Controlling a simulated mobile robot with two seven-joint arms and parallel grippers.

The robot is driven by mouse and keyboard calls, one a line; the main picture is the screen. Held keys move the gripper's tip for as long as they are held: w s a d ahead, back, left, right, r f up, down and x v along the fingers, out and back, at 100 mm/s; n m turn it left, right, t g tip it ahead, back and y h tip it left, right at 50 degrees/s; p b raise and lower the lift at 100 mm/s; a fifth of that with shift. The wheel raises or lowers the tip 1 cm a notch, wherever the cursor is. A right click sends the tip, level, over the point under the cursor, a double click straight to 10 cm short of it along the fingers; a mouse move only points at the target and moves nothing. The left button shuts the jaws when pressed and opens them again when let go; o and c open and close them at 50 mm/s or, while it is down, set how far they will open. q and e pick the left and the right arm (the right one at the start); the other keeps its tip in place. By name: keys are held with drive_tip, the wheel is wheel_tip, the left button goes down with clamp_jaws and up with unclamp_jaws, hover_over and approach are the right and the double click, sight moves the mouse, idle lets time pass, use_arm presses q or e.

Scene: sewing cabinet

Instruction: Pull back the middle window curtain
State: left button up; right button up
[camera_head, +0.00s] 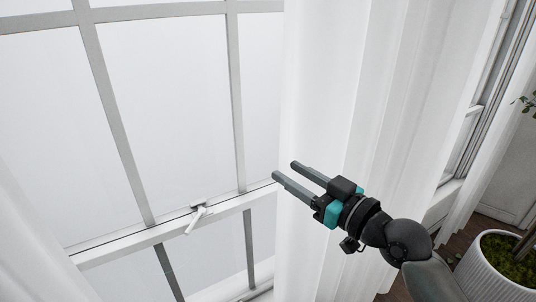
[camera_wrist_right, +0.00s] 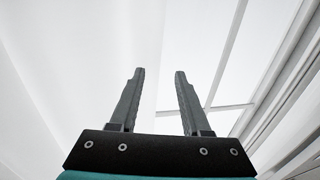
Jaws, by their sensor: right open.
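A white curtain (camera_head: 365,110) hangs in folds to the right of the window (camera_head: 165,100) in the head view. Another white curtain (camera_head: 30,245) shows at the lower left. My right gripper (camera_head: 284,170) is open in front of the right-hand curtain, its fingertips pointing left toward that curtain's left edge. Nothing shows between its fingers. In the right wrist view, the gripper (camera_wrist_right: 159,75) has its two fingers apart, with pale curtain cloth (camera_wrist_right: 60,60) on the left and window bars (camera_wrist_right: 228,55) on the right. Whether the fingers touch the cloth, I cannot tell. My left gripper is not in view.
A white window latch (camera_head: 198,215) sits on the window's middle rail. A ribbed white planter (camera_head: 495,268) with a plant stands on the wooden floor at the lower right. Another window (camera_head: 470,120) shows at the far right.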

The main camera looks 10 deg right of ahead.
sight(276, 164)
drive_tip(key=p+x, duration=0.1)
drive_tip(key=x, duration=0.6)
drive_tip(key=shift+w, duration=0.15)
drive_tip(key=shift+c, duration=0.3)
clamp_jaws()
idle(1.0)
